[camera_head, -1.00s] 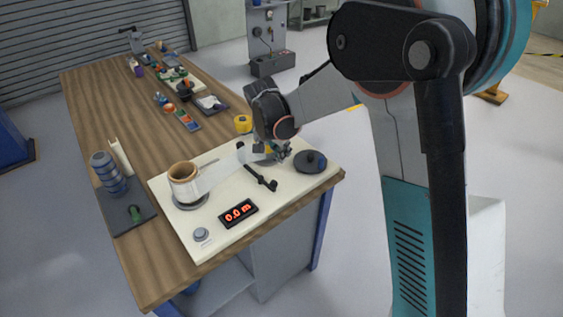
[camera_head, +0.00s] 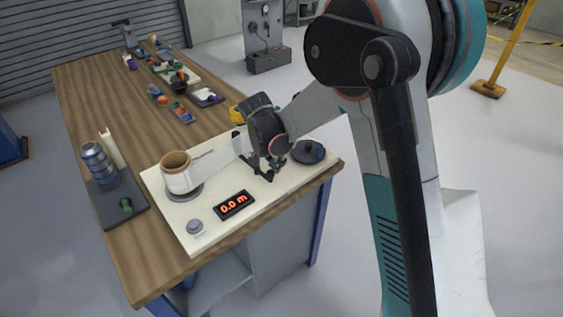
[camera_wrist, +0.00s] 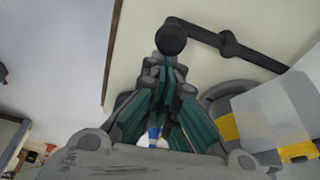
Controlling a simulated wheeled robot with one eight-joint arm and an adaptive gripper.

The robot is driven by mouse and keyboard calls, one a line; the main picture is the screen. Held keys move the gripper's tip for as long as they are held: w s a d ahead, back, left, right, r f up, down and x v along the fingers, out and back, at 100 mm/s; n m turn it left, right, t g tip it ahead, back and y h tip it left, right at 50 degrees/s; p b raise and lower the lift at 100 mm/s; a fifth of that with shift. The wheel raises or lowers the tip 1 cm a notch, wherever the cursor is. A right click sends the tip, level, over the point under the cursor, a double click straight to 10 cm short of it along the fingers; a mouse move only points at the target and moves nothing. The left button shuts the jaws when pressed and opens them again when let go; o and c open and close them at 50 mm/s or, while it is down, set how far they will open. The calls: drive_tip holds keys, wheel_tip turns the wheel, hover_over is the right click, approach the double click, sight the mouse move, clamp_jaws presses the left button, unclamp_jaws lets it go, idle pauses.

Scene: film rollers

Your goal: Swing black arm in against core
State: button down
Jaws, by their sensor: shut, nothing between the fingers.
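The black arm (camera_head: 262,174) lies on the cream board, partly behind my gripper in the head view. In the wrist view the black arm (camera_wrist: 238,48) is jointed, with a round knob at its near end. My gripper (camera_wrist: 165,65) is shut and empty, its fingertips close to that knob; I cannot tell whether they touch. A yellow core (camera_wrist: 280,135) with translucent film over it stands on a grey disc to the right in the wrist view; my gripper hides it in the head view. Film runs from the brown-cored white roll (camera_head: 178,178) towards my gripper.
The cream board (camera_head: 215,222) also holds a red-lit counter (camera_head: 234,205), a grey knob (camera_head: 195,227) and a black disc with a knob (camera_head: 308,152). Several items lie farther back.

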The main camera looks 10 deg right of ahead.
drive_tip(key=shift+s+a+m+g, duration=0.15)
drive_tip(key=shift+s+a+m, duration=0.2)
drive_tip(key=shift+m, duration=0.25)
drive_tip(key=shift+s+a+m+g, duration=0.2)
drive_tip(key=shift+s+m, duration=0.2)
drive_tip(key=shift+m, duration=0.2)
drive_tip(key=shift+s+a, duration=0.4)
drive_tip(key=shift+m, duration=0.3)
drive_tip(key=d, duration=0.1)
drive_tip(key=w+d, duration=0.1)
drive_tip(key=d+f, duration=0.1)
drive_tip(key=d, duration=0.1)
drive_tip(key=shift+w+b, duration=0.25)
drive_tip(key=shift+b, duration=0.1)
drive_tip(key=p+v, duration=0.3)
drive_tip(key=v, duration=0.7)
drive_tip(key=shift+a+r+p, duration=0.15)
drive_tip(key=shift+a+p, duration=0.2)
